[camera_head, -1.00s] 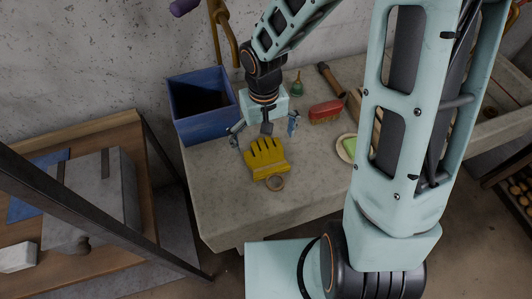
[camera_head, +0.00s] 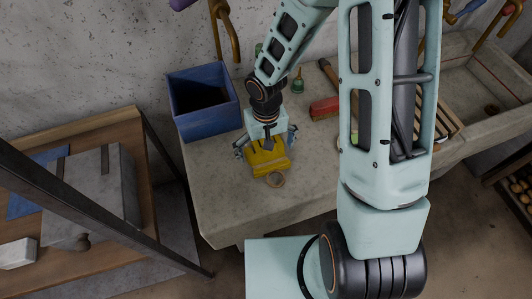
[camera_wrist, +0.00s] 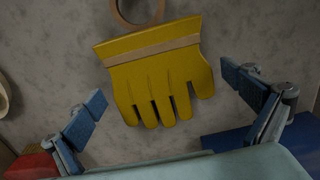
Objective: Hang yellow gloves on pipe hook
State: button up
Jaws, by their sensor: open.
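The yellow gloves (camera_head: 268,162) lie flat on the grey stone counter, seen as one glove shape with a pale cuff band. In the wrist view the gloves (camera_wrist: 165,80) lie between my two spread fingers, with the glove fingers pointing toward my palm. A tan ring (camera_head: 275,180) touches or adjoins the cuff; I cannot tell whether it is attached. My gripper (camera_head: 266,145) is open and empty, just above the gloves. A bronze curved pipe (camera_head: 222,25) is on the wall at upper left, and another (camera_head: 497,20) is at upper right; I cannot tell which is the hook.
A blue open box (camera_head: 208,125) stands left of my gripper on the counter (camera_head: 225,215). A red brush (camera_head: 324,108), a small green bottle (camera_head: 298,86) and a brown-handled tool (camera_head: 326,70) lie to the right. The counter's front left is clear.

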aim_at(280, 159)
jog(key=shift+c, duration=0.3)
jog(key=c, duration=1.1)
jog(key=shift+r, duration=0.15)
jog(key=shift+r, duration=0.55)
jog(key=s+d+r, duration=0.1)
jog(key=r, duration=0.1)
jog(key=d+r+p, duration=0.1)
jog(key=r, duration=0.2)
jog(key=s+d+r, duration=0.1)
jog(key=d+r, duration=0.1)
jog(key=shift+s+r+p, duration=0.3)
jog(key=shift+s+p, duration=0.05)
jog(key=shift+s+d+r+p, duration=0.25)
jog(key=shift+s+d+r, duration=0.45)
jog(key=shift+s+d, duration=0.4)
jog(key=shift+s+d+r+p, duration=0.25)
jog(key=shift+s+d+r, duration=0.5)
jog(key=shift+d, duration=0.6)
jog(key=shift+s+d+r+p, duration=0.25)
jog(key=shift+s+d+r, duration=0.35)
jog(key=shift+s+d, duration=0.55)
jog(key=shift+w, duration=0.15)
